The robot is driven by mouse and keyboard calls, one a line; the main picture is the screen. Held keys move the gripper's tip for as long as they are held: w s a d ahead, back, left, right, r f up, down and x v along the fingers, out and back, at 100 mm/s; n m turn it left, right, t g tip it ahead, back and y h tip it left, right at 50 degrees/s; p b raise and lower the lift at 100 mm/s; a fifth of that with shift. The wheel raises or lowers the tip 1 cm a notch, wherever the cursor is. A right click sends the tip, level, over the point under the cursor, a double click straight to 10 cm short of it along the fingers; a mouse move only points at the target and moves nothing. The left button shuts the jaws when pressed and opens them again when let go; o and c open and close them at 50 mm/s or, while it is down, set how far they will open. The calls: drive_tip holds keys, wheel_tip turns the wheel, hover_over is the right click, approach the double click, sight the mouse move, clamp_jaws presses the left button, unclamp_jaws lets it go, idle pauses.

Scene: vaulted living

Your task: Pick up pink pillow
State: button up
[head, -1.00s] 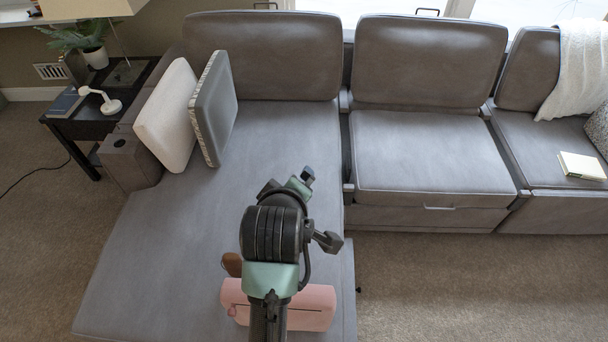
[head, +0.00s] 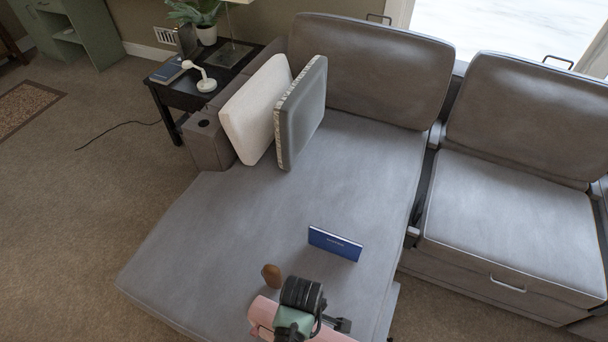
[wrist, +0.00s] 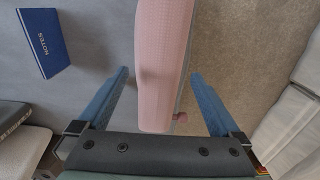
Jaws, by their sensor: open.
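The pink pillow (head: 262,313) lies at the front of the grey chaise, at the bottom of the head view, partly hidden by my arm. In the wrist view the pink pillow (wrist: 160,40) runs lengthwise between my two blue fingers, with a gap on each side of it. My gripper (wrist: 159,75) is open and straddles the pillow. Neither finger visibly touches it. My wrist hides the fingers in the head view.
A blue notebook (head: 335,244) stands on the chaise behind the pillow, near a small brown object (head: 271,275). A white pillow (head: 254,110) and a grey pillow (head: 300,113) lean at the chaise's back left. The chaise middle is clear.

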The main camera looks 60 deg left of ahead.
drive_tip(key=shift+w+d+f, duration=0.1)
drive_tip(key=shift+d+f, duration=0.05)
drive_tip(key=shift+f, duration=2.45)
clamp_jaws()
